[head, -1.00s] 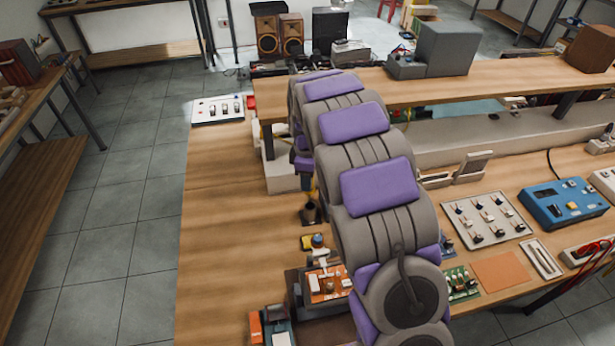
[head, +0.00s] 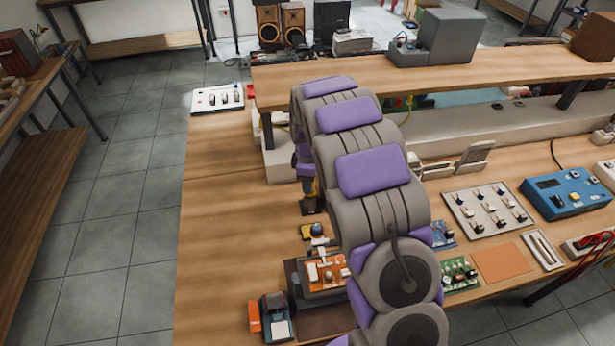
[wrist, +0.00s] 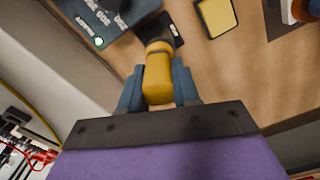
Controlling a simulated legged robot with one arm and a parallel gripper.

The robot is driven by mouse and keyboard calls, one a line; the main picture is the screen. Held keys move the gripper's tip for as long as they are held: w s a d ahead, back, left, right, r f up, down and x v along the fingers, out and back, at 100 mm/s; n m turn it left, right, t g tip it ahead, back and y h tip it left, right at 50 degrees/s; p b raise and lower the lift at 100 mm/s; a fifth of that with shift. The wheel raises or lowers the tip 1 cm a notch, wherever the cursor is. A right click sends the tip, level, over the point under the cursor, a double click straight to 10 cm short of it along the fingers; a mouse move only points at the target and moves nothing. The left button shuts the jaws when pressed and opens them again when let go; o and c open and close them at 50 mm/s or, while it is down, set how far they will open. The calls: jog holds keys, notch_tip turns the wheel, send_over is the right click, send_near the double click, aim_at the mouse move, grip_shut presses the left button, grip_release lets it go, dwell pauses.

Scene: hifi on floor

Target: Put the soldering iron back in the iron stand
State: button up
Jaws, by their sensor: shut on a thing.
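My gripper (wrist: 158,88) is shut on the yellow handle of the soldering iron (wrist: 158,75), with one blue-grey finger on each side. The iron's far end meets a small dark holder (wrist: 166,32), which looks like the iron stand. I cannot tell how far the iron's tip is inside it. In the head view, my arm hides most of the gripper. The yellow of the iron (head: 311,187) shows just left of the arm, directly above the dark stand (head: 311,206) on the bench.
A dark grey unit with lettering (wrist: 88,18) lies beside the holder, and a yellow pad (wrist: 216,16) lies on its other side. An orange board (head: 325,275) and a small dark box (head: 277,318) are nearer. A shelf (head: 400,78) overhangs behind.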

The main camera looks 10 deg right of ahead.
jog(key=shift+f, duration=0.3)
jog(key=shift+a, duration=0.1)
jog(key=o, duration=1.6)
jog(key=shift+r+p, duration=1.4)
jog(key=shift+r, duration=2.1)
